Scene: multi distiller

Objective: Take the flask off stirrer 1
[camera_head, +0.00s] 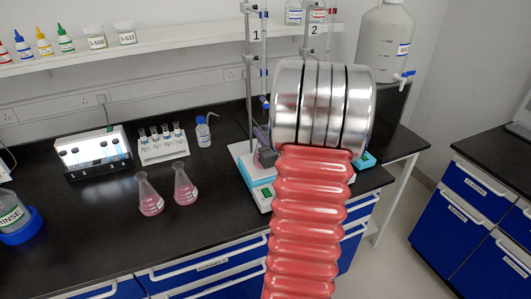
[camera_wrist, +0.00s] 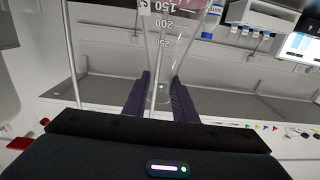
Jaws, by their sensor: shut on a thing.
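In the wrist view the clear flask (camera_wrist: 163,45) with white volume marks shows upside down, its neck between the two dark fingers of my gripper (camera_wrist: 161,88). My gripper is shut on the neck. In the head view my gripper (camera_head: 264,148) shows only in part, beside my arm and over stirrer 1 (camera_head: 262,192), the white and teal unit below the stand marked 1. My arm hides much of this spot. I cannot tell in the head view whether the flask touches the stirrer plate.
Two flasks with pink liquid (camera_head: 168,192) stand on the black bench to the left. A tube rack (camera_head: 162,145), a small bottle (camera_head: 203,132) and a lit panel (camera_head: 97,153) stand behind them. A burette (camera_head: 263,60) rises close to my gripper.

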